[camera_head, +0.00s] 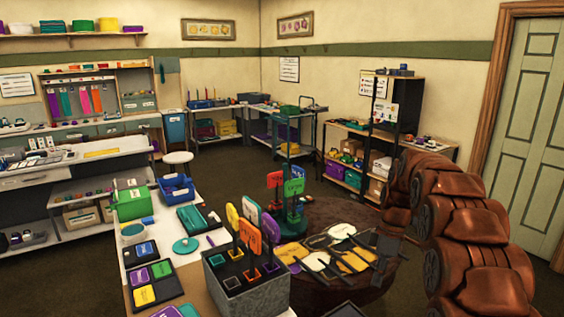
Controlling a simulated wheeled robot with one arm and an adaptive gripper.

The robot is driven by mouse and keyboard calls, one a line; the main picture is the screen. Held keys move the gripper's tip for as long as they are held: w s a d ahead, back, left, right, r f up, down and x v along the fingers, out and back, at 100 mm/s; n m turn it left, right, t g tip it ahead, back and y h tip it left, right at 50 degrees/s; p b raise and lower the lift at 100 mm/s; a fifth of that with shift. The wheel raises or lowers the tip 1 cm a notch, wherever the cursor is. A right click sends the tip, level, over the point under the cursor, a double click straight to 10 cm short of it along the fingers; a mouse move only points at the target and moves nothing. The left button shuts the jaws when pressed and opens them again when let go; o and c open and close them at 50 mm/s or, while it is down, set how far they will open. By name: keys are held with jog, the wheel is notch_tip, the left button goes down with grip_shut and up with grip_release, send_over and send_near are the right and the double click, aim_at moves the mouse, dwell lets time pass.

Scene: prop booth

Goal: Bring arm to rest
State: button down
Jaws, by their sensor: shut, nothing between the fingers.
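A light table with a grey prop box (248,292) and a green bin (131,203) fills the near middle. A round brown table (329,211) holds flat props. Bulky brown rounded forms (468,230) with dark discs stand at right, before a green door (531,130). Dark floor (235,172) is clear behind.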

jog(key=s+a+r+m, duration=0.2)
jog(key=s+m, duration=0.1)
jog(key=s, duration=0.6)
jog(key=s+a+r+m+h, duration=0.1)
jog(key=s+a+m, duration=0.15)
jog(key=s, duration=0.75)
jog(key=s+a+r+m, duration=0.2)
jog(key=s+m, duration=0.2)
jog(key=s, duration=0.5)
jog(key=s+f+m+h+b, duration=0.1)
jog(key=s+f+m, duration=0.2)
jog(key=s, duration=0.8)
jog(key=shift+s+f+m, duration=0.2)
jog(key=shift+f+m, duration=0.15)
jog(key=shift+f, duration=0.2)
